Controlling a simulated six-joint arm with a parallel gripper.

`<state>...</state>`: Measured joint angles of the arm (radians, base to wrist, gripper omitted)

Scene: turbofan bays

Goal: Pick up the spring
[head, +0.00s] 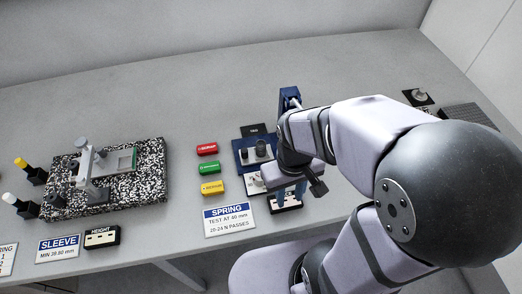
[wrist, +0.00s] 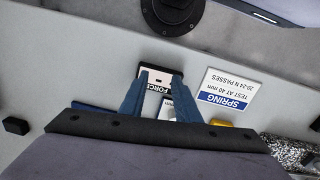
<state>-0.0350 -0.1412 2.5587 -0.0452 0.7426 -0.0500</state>
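I cannot clearly make out the spring. A small dark upright cylinder (head: 262,148) on a blue plate (head: 239,156) left of my wrist may be it, but its coils are too small to tell. My gripper (head: 287,198) points down above the front of the blue tester, beside its force display (head: 289,205). In the wrist view the two blue fingers of my gripper (wrist: 158,88) stand apart with nothing held between them. The force display (wrist: 157,75) shows beyond and between them. My wrist hides part of the tester.
The spring sign (head: 229,220) lies at the table's front edge. Red (head: 207,149), green (head: 209,168) and yellow (head: 212,188) blocks stand left of the tester. A speckled slab (head: 150,185) with a gauge stands farther left.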

